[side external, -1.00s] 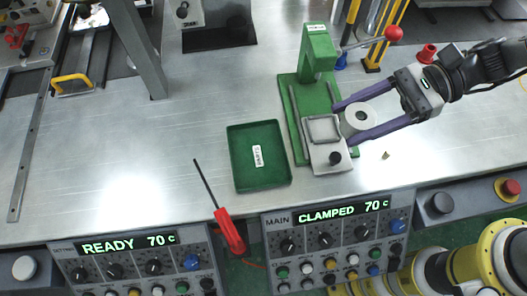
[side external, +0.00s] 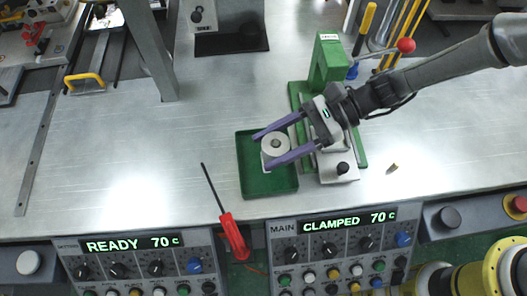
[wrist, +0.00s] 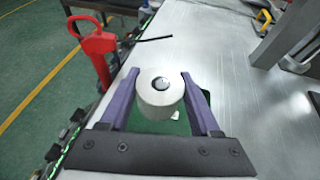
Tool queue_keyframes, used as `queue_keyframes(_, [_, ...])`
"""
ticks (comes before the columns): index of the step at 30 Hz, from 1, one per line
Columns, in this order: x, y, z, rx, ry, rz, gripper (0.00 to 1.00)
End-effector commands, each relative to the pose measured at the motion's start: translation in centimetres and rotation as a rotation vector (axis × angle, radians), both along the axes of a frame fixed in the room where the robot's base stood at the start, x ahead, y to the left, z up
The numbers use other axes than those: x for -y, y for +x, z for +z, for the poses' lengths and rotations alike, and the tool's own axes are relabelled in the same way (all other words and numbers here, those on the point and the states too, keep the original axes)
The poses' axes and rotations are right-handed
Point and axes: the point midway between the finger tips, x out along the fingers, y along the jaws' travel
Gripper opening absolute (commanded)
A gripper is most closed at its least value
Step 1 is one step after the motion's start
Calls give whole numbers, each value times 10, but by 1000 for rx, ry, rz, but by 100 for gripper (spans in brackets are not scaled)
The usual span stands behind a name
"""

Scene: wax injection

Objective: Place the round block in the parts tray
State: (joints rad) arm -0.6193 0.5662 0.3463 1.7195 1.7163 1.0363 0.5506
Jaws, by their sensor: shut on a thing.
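The round block (side external: 274,149) is a pale grey cylinder with a dark hole in its top. My gripper (side external: 265,150) is shut on it, with one purple finger on each side. The green parts tray (side external: 246,180) lies below the block, which shows over its upper right part. I cannot tell whether the block touches the tray floor. In the wrist view the round block (wrist: 160,92) sits between the fingertips, upright, with green tray (wrist: 150,126) showing beneath. The tray's label is hidden in the side view.
A green clamp press (side external: 328,62) with a red-knobbed lever (side external: 405,45) stands right of the tray, partly behind my gripper. Control panels line the front. The table's left middle is clear.

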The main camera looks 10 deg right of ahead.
Motion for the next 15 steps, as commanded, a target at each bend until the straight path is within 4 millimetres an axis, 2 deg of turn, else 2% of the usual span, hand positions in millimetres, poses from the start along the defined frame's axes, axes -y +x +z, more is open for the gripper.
queue_keyframes(3, [-9,6,-12,0,1,1,0])
queue_keyframes(11, [-17,11,-24,0,1,1,0])
queue_keyframes(15, [-17,11,-44,-3,0,1,0])
